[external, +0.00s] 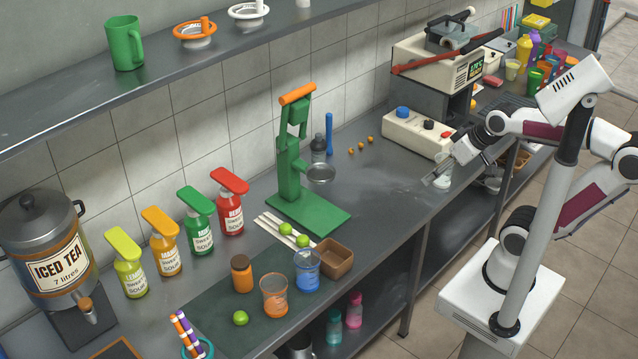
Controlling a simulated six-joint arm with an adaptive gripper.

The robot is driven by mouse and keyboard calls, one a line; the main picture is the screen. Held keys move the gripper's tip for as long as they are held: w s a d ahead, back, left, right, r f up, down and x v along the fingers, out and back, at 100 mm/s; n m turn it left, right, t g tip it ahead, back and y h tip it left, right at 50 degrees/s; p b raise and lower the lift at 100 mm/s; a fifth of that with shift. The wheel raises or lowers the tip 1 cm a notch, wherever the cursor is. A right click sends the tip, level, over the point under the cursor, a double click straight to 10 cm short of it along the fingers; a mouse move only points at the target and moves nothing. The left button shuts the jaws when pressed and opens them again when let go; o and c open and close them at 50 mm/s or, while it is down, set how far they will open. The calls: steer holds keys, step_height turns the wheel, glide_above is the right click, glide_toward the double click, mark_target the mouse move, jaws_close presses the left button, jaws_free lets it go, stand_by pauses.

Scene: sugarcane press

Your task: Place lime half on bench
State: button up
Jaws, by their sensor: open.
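Two small green limes (286,229) (303,241) lie by white sticks in front of the green press (305,190). A third lime (240,318) lies on the dark mat (215,310) near the bench's front edge. I cannot tell from here which are halves. The grey metal bench (385,195) runs along the tiled wall. My gripper (432,182) is open, over the bench's front edge, right of the press and well apart from the limes. I see nothing held in it.
A brown box (334,257), an orange cup (274,295), a blue cup (307,270) and a brown jar (242,273) stand near the limes. Several syrup bottles (200,220) and an iced tea urn (48,250) stand left. Bench between press and my gripper is clear.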

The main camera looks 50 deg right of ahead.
steer(key=w+a+r+n+t+y, duration=0.1)
steer(key=w+a+r+t+y, duration=0.15)
steer(key=w+a, duration=0.75)
steer(key=w+a+r+n+t+y, duration=0.1)
steer(key=w+a+r+y, duration=0.15)
steer(key=w+a, duration=0.75)
steer(key=w+a+f+t, duration=0.1)
steer(key=w+a, duration=0.2)
steer(key=a, duration=0.4)
steer(key=w+a+f+m, duration=0.1)
steer(key=w+a, duration=0.2)
steer(key=a, duration=0.3)
steer(key=w+a+f+t, duration=0.1)
steer(key=w+a+f, duration=0.15)
steer(key=a, duration=0.45)
steer(key=a+f+t, duration=0.1)
steer(key=a+f, duration=0.4)
steer(key=a, duration=0.3)
steer(key=m+t+h, duration=0.2)
steer(key=t+h, duration=0.1)
steer(key=h, duration=0.3)
glide_above(263, 338)
steer(key=f, duration=1.6)
steer(key=w+f, duration=0.1)
steer(key=f, duration=0.7)
steer(key=shift+a+f, duration=0.1)
steer(key=shift+a, duration=0.15)
steer(key=shift+s+d+f, duration=0.15)
steer(key=shift+s+f, duration=0.4)
